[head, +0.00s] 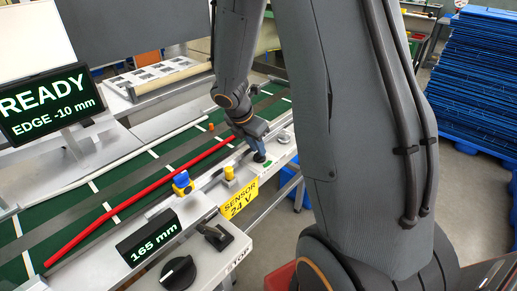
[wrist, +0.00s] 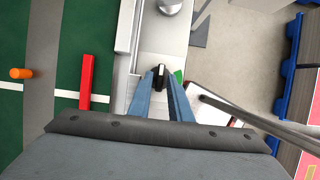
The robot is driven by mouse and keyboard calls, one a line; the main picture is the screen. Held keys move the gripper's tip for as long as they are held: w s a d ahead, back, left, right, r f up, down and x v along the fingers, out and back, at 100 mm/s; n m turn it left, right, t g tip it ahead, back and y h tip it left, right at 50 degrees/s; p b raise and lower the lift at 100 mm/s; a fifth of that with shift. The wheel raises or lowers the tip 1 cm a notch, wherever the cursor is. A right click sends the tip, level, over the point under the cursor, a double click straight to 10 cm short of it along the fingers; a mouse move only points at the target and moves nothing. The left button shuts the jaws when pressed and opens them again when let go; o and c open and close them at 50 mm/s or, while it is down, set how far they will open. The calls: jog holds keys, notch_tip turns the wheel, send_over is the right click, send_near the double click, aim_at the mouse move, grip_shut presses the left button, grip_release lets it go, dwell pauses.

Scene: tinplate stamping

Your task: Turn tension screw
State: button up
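My gripper (wrist: 161,78) points down at the machine's pale side rail, its two blue fingers on either side of a small black knob (wrist: 160,70), which appears to be the tension screw. The same black knob (head: 259,157) shows just below the fingertips in the head view, with a green mark beside it. The fingertips are very close to the knob, but I cannot tell whether they touch it. A display (head: 50,104) reads "READY" and "EDGE -10 mm". A smaller display (head: 151,243) reads "165 mm".
A red bar (head: 140,192) lies along the green belt (head: 40,212). Blue and yellow knobs (head: 182,182), a yellow "SENSOR 24 V" sign (head: 239,199) and a black dial (head: 179,273) line the front rail. Blue sheets (head: 487,75) are stacked at right. A grey cylinder (wrist: 170,6) stands beyond the knob.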

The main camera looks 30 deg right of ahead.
jog(key=shift+w+d+f, duration=0.1)
jog(key=shift+d+f, duration=0.15)
jog(key=shift+f, duration=0.45)
grip_shut()
